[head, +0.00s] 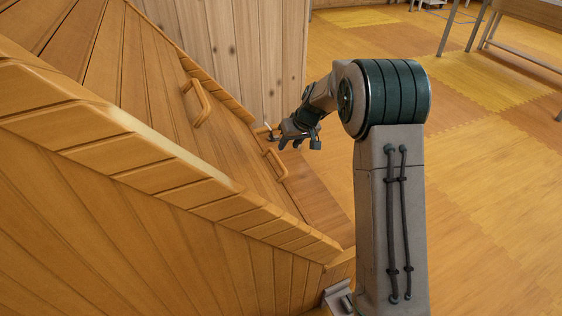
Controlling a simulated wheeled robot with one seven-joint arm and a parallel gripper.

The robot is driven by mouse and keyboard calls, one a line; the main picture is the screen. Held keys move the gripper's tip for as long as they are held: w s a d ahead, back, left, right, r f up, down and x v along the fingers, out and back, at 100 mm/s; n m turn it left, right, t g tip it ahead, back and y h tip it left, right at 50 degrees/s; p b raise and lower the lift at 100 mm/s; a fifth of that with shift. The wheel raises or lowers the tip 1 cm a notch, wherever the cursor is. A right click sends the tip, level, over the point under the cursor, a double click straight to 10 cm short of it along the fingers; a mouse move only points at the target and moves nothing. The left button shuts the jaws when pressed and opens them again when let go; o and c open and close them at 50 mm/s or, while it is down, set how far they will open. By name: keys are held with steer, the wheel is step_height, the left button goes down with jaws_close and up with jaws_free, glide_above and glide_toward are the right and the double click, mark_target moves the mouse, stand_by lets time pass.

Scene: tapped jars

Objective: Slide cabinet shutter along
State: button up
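The cabinet shutter (160,97) is a panel of orange-brown wooden planks at the left, seen at a steep slant. Two wooden bar handles show on the cabinet front: an upper-left handle (196,101) and a lower-right handle (276,165). Which handle belongs to which panel is hard to tell. My gripper (274,136) is small in the view, just above the lower-right handle and pointing left toward the cabinet front. Its fingers look apart, with nothing seen between them. Whether a finger touches the handle or panel cannot be told.
The cabinet's thick slatted top edge (150,165) runs diagonally across the near left. A pale plank wall (235,50) stands behind. A metal-legged table (530,12) is at the upper right. The yellow-orange tiled floor (480,180) on the right is clear.

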mark_target(279, 160)
steer(key=b+x, duration=0.2)
steer(key=x, duration=0.7)
steer(key=shift+f+b, duration=0.1)
steer(key=shift+b, duration=0.25)
jaws_close()
